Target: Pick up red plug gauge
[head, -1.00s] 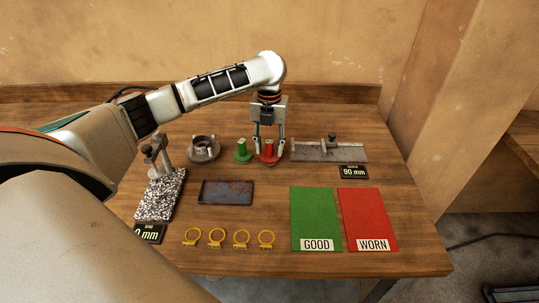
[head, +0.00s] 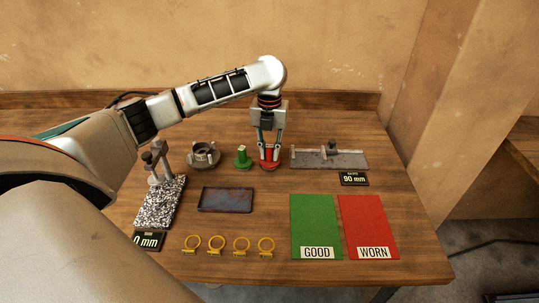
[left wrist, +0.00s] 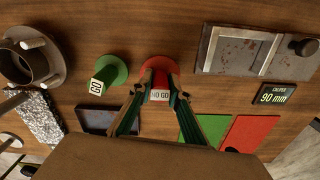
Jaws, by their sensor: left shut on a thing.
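The red plug gauge (head: 269,163) stands upright near the back middle of the table, with a wide round base. In the left wrist view the red plug gauge (left wrist: 160,72) shows a pale top face marked "NO GO". My left gripper (head: 270,146) points straight down over it, its fingers shut on the gauge's upper part. In the left wrist view my left gripper (left wrist: 157,100) has a finger on each side of the block. I cannot tell whether the base is clear of the table. My right gripper is not in view.
A green plug gauge (head: 243,159) stands close on the left. A grey caliper fixture (head: 350,160) lies on the right. A round metal part (head: 204,153), dark tray (head: 226,197), yellow rings (head: 241,244), green mat (head: 315,215) and red mat (head: 365,215) are around.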

